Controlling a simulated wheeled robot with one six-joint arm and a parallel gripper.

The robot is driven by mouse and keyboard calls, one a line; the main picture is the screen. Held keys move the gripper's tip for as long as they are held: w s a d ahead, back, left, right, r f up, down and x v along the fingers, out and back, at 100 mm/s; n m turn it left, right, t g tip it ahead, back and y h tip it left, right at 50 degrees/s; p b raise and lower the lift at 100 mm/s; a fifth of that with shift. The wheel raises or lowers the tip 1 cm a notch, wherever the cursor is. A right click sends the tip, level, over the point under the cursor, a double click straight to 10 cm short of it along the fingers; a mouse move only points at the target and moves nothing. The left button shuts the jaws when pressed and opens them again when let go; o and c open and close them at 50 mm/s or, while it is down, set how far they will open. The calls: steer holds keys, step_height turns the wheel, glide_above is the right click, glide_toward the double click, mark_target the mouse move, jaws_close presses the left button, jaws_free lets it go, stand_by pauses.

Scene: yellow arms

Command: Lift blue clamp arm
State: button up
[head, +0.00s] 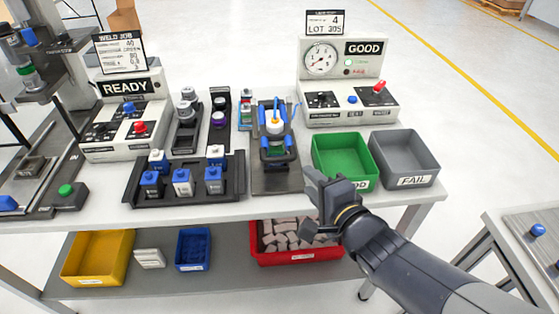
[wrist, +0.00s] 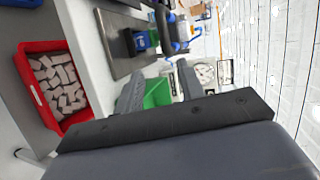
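The clamp fixture stands on a dark plate (head: 275,182) at the middle of the bench. Its blue clamp parts (head: 290,148) flank a small assembly with a white and yellow top (head: 274,126). Which blue part is the clamp arm is hard to tell. Blue fixture parts also show near the top of the wrist view (wrist: 181,32). My gripper (head: 311,205) is in front of the bench's front edge, right of and nearer than the fixture. In the wrist view its two fingers (wrist: 160,88) are apart, with nothing between them.
A green bin (head: 340,154) and a grey FAIL bin (head: 404,154) stand right of the fixture. The GOOD tester (head: 345,95) is behind them. A black rack with blue blocks (head: 184,192) is to the left. A red bin (head: 297,258) is on the lower shelf.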

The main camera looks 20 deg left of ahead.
mark_target(282, 161)
steer(key=shift+g+y, duration=0.3)
steer(key=shift+y, duration=0.2)
steer(key=x, duration=0.3)
steer(key=b+x, duration=0.1)
steer(key=x, duration=0.3)
steer(key=s+a+x, duration=0.1)
steer(key=x, duration=0.3)
steer(key=shift+w+a+r, duration=0.1)
steer(key=shift+a+r, duration=0.05)
steer(key=shift+r, duration=0.2)
steer(key=shift+c, duration=0.5)
jaws_close()
